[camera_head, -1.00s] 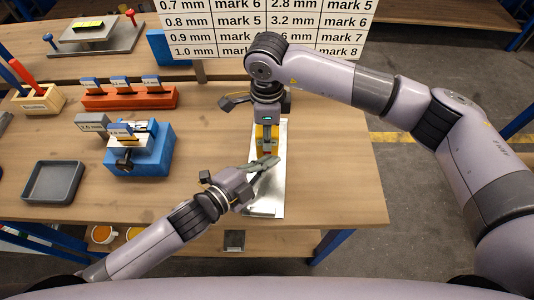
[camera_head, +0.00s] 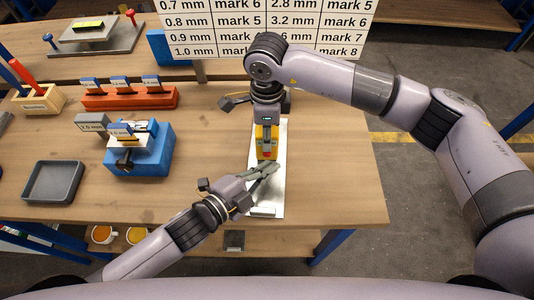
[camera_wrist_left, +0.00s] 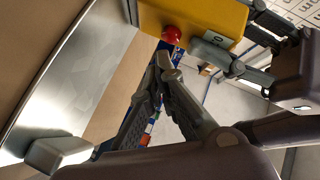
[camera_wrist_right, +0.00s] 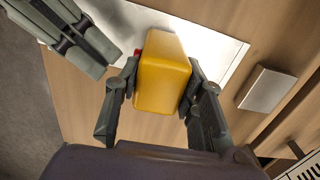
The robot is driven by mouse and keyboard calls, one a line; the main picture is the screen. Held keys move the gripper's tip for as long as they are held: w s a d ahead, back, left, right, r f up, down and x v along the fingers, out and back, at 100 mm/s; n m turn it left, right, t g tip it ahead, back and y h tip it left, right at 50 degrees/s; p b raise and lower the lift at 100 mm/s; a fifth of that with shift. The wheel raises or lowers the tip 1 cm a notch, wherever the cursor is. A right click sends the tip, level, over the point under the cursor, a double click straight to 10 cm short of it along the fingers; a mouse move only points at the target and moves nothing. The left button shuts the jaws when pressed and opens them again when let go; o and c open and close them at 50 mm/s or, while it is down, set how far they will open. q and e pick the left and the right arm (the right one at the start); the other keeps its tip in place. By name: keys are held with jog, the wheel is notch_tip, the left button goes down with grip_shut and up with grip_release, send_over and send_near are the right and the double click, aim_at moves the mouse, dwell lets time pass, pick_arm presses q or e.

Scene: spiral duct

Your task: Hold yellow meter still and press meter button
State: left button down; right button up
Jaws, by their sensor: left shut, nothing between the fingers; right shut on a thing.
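The yellow meter (camera_head: 266,134) stands at the metal plate (camera_head: 268,200) on the table. Its red button (camera_head: 267,153) faces the near side and also shows in the left wrist view (camera_wrist_left: 171,34). My right gripper (camera_wrist_right: 162,82) is shut on the meter, one finger on each side. My left gripper (camera_head: 276,166) is shut and empty, just on the near side of the meter. In the left wrist view its fingertips (camera_wrist_left: 163,60) are close to the button, with a small gap. In the right wrist view the left fingers (camera_wrist_right: 75,42) appear at the upper left.
A blue clamp block (camera_head: 140,150), a red rack (camera_head: 130,97) and a grey tray (camera_head: 53,181) stand on the left of the table. A board with a mark table (camera_head: 265,25) stands at the back. The table's right part is clear.

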pick_arm(q)
jog(key=shift+s, duration=2.5)
pick_arm(e)
jog(key=o, duration=1.4)
jog(key=shift+r, duration=0.1)
notch_tip(320, 180, up, 12)
jog(key=shift+f, duration=0.1)
